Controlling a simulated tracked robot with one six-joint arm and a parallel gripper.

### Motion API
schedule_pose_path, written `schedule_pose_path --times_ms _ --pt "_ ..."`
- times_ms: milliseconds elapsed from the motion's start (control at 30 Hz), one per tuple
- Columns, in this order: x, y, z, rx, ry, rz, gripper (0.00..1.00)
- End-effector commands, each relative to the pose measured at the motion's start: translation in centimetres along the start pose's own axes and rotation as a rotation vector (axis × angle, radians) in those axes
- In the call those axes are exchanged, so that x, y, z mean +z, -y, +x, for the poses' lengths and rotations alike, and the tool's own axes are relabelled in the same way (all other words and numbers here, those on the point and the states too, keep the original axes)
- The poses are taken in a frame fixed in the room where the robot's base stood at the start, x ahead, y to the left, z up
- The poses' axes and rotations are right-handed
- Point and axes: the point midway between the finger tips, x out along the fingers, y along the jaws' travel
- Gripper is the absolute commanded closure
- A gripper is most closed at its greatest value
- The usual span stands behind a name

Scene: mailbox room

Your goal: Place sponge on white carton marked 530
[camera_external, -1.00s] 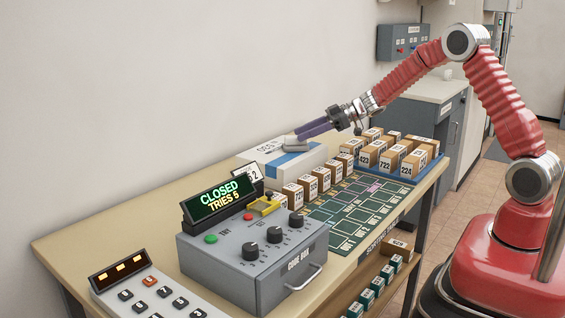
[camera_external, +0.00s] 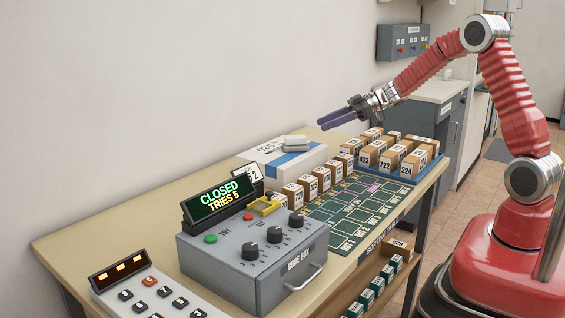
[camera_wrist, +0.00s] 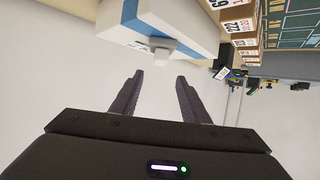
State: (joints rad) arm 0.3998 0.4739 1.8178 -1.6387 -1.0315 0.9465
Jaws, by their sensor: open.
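The sponge (camera_external: 295,142), a small light grey block, lies on top of the white carton (camera_external: 277,160) with a blue stripe, whose marking reads upside down in the external view. In the wrist view the sponge (camera_wrist: 172,50) sits at the near edge of the carton (camera_wrist: 185,22). My gripper (camera_external: 337,121) is open and empty, up and to the right of the sponge and apart from it. Its two dark purple fingers (camera_wrist: 157,98) stand apart with nothing between them in the wrist view.
Several numbered brown boxes (camera_external: 307,187) line the green sorting mat (camera_external: 347,212), and more stand in a blue tray (camera_external: 440,156). A grey code box (camera_external: 255,260) and a keypad (camera_external: 150,295) stand at the table's near end. A plain wall (camera_external: 160,90) runs behind the table.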

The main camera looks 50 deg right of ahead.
Motion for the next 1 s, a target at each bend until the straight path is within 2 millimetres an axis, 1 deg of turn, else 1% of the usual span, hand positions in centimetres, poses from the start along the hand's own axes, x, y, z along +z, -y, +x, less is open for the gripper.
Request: schedule_pose_path --times_ms 167,267,367,467,567,700,800,900,1000 --pt "0.0 0.0 0.0 0.0 0.0 0.0 0.58" --pt "-0.4 -0.1 -0.1 0.013 -0.002 -0.006 0.58" --pt "-1.5 -0.5 -0.3 0.058 -0.006 -0.021 0.58" --pt "-3.5 -1.1 -0.9 0.141 -0.012 -0.044 0.58" --pt "-5.8 -1.7 -2.0 0.252 -0.016 -0.066 0.58" --pt "-8.6 -2.3 -4.2 0.413 -0.007 -0.08 0.58" --pt "-10.1 -2.3 -6.2 0.519 0.007 -0.077 0.58" --pt "-11.1 -1.9 -8.3 0.614 0.028 -0.061 0.58" --pt "-11.6 -1.1 -10.5 0.699 0.057 -0.034 0.58"
